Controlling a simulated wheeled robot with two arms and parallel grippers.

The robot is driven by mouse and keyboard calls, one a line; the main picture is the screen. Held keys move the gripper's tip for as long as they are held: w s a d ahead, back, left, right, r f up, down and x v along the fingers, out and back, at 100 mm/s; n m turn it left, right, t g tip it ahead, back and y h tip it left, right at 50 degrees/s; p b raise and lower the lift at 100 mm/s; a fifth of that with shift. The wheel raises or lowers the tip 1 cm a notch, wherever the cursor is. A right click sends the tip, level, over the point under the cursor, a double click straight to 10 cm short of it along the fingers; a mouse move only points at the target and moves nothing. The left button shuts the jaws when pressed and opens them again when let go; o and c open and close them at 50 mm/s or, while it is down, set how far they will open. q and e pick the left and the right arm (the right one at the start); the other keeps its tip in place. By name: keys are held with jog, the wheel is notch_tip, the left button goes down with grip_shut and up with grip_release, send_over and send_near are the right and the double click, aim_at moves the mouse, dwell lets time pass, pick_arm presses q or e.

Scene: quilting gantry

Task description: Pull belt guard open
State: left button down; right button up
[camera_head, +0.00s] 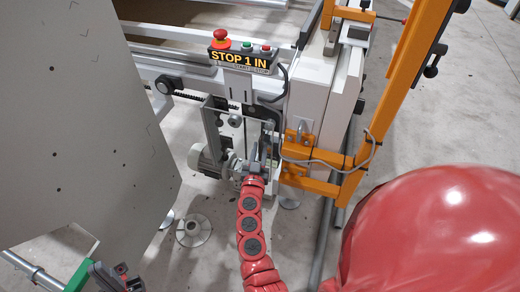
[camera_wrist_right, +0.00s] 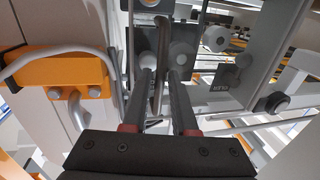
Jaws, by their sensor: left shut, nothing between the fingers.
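A grey upright panel (camera_head: 256,127), apparently the belt guard, stands below the "STOP 1 IN" sign. In the right wrist view a dark plate (camera_wrist_right: 150,38) carries a bent metal handle (camera_wrist_right: 160,50). My right gripper (camera_head: 258,150) is at the panel's front. In the right wrist view its two dark fingers (camera_wrist_right: 162,74) stand apart on either side of the handle. I cannot tell whether they press on it. My left gripper (camera_head: 108,276) is at the lower left edge, partly cut off, shut and empty, away from the panel.
A control box (camera_head: 240,58) with a red stop button sits above. An orange bracket (camera_head: 300,165) and post stand close right of my right gripper. A motor (camera_head: 205,160) is left of it. A large grey panel (camera_head: 85,130) fills the left.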

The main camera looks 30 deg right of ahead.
grip_shut()
dwell(1.5)
